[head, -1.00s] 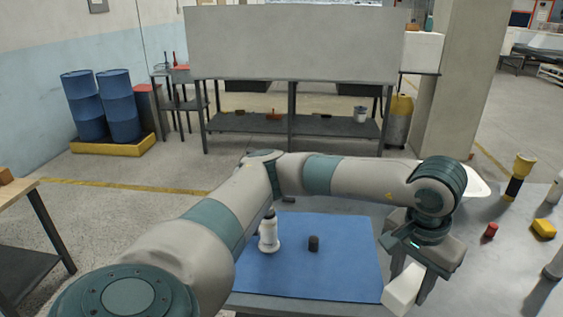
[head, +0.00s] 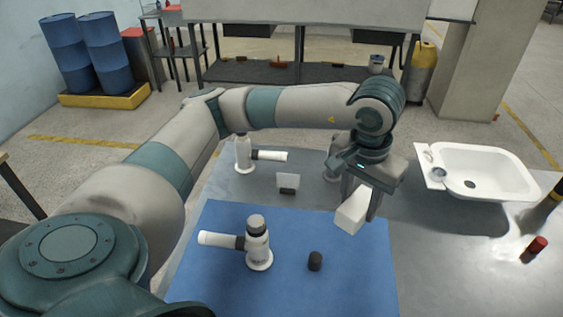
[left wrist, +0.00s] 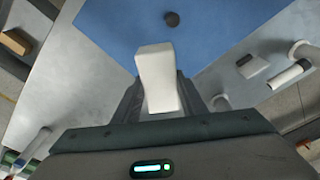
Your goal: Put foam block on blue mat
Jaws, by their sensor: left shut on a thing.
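The white foam block (head: 351,212) is held in my left gripper (head: 362,200), above the back right part of the blue mat (head: 340,285) in the head view. The foam block also shows between the fingers in the left wrist view (left wrist: 157,78), with the blue mat (left wrist: 215,30) beyond it. The block appears raised above the surface; the exact height cannot be told. My right gripper is not in view.
A white device with a side tube (head: 257,245) and a small black cylinder (head: 315,261) are on the mat. A similar device (head: 243,153) and a small white card in a dark stand (head: 288,184) are behind it. A white basin (head: 485,172) and a red-capped item (head: 535,248) are at right.

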